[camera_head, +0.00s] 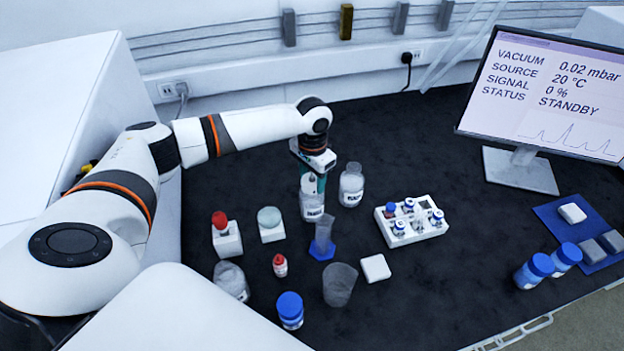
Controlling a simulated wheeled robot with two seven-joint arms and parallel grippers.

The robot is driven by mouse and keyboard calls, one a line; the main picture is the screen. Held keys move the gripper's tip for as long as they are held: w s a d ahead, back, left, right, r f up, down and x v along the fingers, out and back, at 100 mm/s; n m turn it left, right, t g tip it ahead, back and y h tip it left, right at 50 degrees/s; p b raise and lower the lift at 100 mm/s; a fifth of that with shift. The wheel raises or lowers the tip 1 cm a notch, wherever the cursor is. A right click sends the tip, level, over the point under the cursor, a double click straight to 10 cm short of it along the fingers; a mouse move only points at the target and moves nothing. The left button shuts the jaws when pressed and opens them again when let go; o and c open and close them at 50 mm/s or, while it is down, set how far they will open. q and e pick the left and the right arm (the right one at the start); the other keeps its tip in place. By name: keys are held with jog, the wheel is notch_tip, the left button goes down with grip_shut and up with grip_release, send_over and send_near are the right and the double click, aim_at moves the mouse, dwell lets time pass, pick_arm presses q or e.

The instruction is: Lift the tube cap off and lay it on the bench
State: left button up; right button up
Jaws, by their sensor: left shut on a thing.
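A tube with a red cap (219,219) stands upright in a small white block (227,241) at the left of the dark bench (440,290). The cap sits on the tube. My left gripper (314,186) points down near the middle of the bench, to the right of and behind the red cap. It is shut on the upper part of a clear labelled bottle (311,208), as far as I can tell; the fingers partly hide it. My right gripper is not in view.
A second labelled bottle (351,186) stands close right of the gripper. A graduated cylinder (323,238), a beaker (339,284) and a red-capped vial (280,265) stand in front. A white vial rack (412,222) is to the right. Bare bench lies beyond the rack.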

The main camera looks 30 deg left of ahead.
pick_arm(q)
notch_tip(320, 180, up, 10)
jog(key=shift+f+b, duration=0.2)
jog(key=shift+b, duration=0.25)
jog(key=shift+r+p, duration=0.4)
jog(key=shift+r, duration=0.15)
notch_tip(320, 180, up, 3)
jog(key=p, duration=0.5)
jog(key=shift+r, duration=0.1)
